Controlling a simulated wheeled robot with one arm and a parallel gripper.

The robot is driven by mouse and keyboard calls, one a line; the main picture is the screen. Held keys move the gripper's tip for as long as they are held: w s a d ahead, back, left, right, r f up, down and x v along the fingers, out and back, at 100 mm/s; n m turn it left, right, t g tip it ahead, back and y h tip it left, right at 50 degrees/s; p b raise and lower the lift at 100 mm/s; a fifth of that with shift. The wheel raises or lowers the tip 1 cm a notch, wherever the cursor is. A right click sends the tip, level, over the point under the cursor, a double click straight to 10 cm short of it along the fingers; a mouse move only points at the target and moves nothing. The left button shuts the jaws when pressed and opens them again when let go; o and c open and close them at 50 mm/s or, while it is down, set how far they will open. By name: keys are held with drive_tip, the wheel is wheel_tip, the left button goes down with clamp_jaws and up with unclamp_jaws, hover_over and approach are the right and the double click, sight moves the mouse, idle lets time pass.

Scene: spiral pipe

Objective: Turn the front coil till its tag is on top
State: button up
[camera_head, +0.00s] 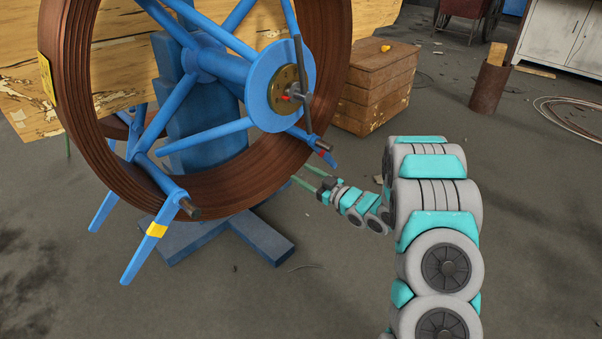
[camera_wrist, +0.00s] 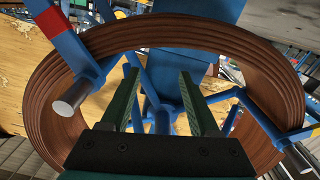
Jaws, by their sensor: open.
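The front coil (camera_head: 76,120) is a large brown ring of wound pipe on a blue spoked reel (camera_head: 235,70). A yellow tag (camera_head: 47,80) sits on the coil's left outer side, not at its top. My gripper (camera_head: 299,172) is at the coil's lower right, its thin green fingers pointing towards the reel. In the wrist view my gripper (camera_wrist: 158,72) is open, with nothing between its fingers. The coil (camera_wrist: 230,38) arches behind them, and a red-banded blue arm (camera_wrist: 48,22) is at upper left. I cannot tell whether a finger touches anything.
A blue stand (camera_head: 195,130) with crossed feet (camera_head: 262,238) bears the reel. A blue spoke with a yellow band (camera_head: 157,229) sticks out at lower left. A wooden crate (camera_head: 375,95) and a rusty cylinder (camera_head: 489,88) stand at right. The floor in front is clear.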

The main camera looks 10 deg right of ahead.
drive_tip(key=v, duration=0.6)
idle(0.3)
idle(1.1)
